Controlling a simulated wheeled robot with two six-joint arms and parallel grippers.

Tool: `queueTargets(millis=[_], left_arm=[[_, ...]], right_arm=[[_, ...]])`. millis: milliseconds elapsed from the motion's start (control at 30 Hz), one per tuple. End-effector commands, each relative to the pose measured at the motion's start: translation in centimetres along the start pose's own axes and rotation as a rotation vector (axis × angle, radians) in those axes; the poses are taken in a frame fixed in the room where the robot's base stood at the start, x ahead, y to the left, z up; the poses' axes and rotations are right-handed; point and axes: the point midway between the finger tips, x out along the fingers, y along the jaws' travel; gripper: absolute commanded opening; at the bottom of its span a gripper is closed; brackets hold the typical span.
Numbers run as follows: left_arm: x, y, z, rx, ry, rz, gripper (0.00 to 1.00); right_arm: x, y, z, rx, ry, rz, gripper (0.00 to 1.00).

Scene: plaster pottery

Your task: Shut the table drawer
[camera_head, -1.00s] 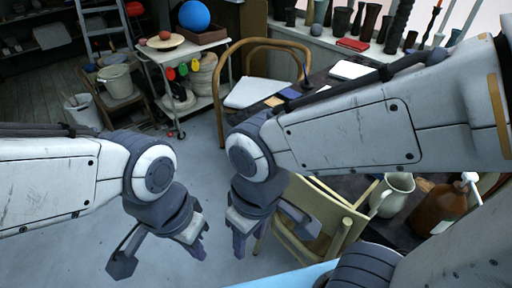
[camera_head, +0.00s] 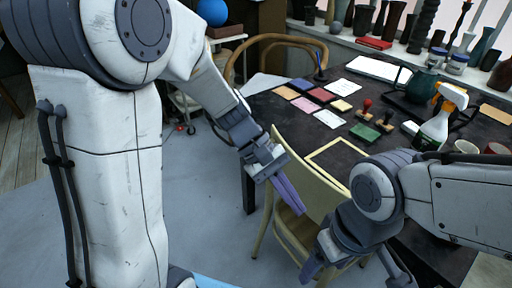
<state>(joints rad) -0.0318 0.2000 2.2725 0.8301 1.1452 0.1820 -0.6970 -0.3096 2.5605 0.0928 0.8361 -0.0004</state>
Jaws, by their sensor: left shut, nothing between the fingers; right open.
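The dark table (camera_head: 270,108) stands at the right, with its near side facing me. I cannot make out its drawer; the chair and my arms cover much of that side. My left gripper (camera_head: 296,206) is shut and empty, pointing down in front of the chair's back, close to it in the picture. I cannot tell whether they touch. My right gripper (camera_head: 355,274) is lower and further right, open and empty, with its fingers spread at the bottom edge of the view.
A pale wooden chair (camera_head: 302,171) stands against the table's near side. On the table are coloured tiles (camera_head: 321,95), stamps (camera_head: 387,121), a spray bottle (camera_head: 437,127) and a teapot (camera_head: 424,84). A bentwood chair (camera_head: 262,40) stands behind. Grey floor (camera_head: 208,210) is clear left of the table.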

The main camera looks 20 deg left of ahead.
Motion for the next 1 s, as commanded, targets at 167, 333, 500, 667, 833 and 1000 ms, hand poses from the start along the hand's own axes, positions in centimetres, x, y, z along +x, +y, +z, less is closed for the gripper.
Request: queueTargets(millis=[167,333,500,667,833,1000], left_arm=[[-2.9,1.1,-17.0,-0.544,-0.174,0.568,0.00],[-9.9,-3.1,-29.6,-0.819,-0.295,1.053,0.00],[-14.3,-7.5,-35.0,-0.910,-0.346,1.313,0.00],[-15.3,-8.0,-36.3,-0.924,-0.357,1.375,0.00],[-14.6,-5.6,-37.0,-0.923,-0.358,1.371,0.00],[-13.7,-2.1,-38.1,-0.922,-0.357,1.369,0.00]], right_arm=[[8.5,0.6,0.4,0.000,0.000,0.000,0.78],[12.5,0.9,0.6,0.000,0.001,0.000,0.78],[14.0,1.0,0.7,0.000,0.001,0.000,0.78],[14.3,1.0,0.7,0.000,0.001,0.000,0.78],[14.9,1.1,0.8,0.000,0.001,0.000,0.78],[15.9,1.2,0.8,0.000,0.001,0.000,0.78]])
